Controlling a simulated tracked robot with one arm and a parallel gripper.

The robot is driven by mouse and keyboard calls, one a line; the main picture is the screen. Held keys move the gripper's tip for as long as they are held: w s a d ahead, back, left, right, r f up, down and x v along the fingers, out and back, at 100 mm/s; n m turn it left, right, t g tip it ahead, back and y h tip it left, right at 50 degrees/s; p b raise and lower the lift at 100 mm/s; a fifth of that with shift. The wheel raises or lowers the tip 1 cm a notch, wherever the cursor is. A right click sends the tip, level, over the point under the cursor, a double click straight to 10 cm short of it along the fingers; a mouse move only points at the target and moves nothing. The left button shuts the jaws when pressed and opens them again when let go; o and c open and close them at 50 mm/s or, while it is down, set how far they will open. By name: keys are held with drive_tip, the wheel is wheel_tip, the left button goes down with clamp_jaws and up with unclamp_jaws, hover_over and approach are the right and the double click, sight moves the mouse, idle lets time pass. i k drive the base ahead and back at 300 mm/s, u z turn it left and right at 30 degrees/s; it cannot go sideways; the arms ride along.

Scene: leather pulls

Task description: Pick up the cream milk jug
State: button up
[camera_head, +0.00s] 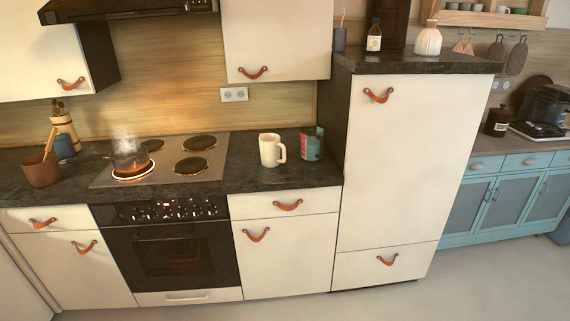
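A cream jug with a handle on its right side (267,151) stands upright on the dark countertop (240,181), to the right of the hob. It looks like the cream milk jug, and nothing covers it. A second cream vessel, rounded with a narrower neck (428,41), stands on top of the tall cabinet. My gripper does not show in this view.
A teal and red container (311,145) stands close to the jug's right, beside the tall cabinet (390,170). A steaming pot (130,158) sits on a glowing burner of the hob (170,172). A wall cabinet (277,38) hangs above. Open floor (430,300) lies in front.

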sight(270, 145)
drive_tip(key=i, duration=3)
drive_tip(key=u, duration=1.4)
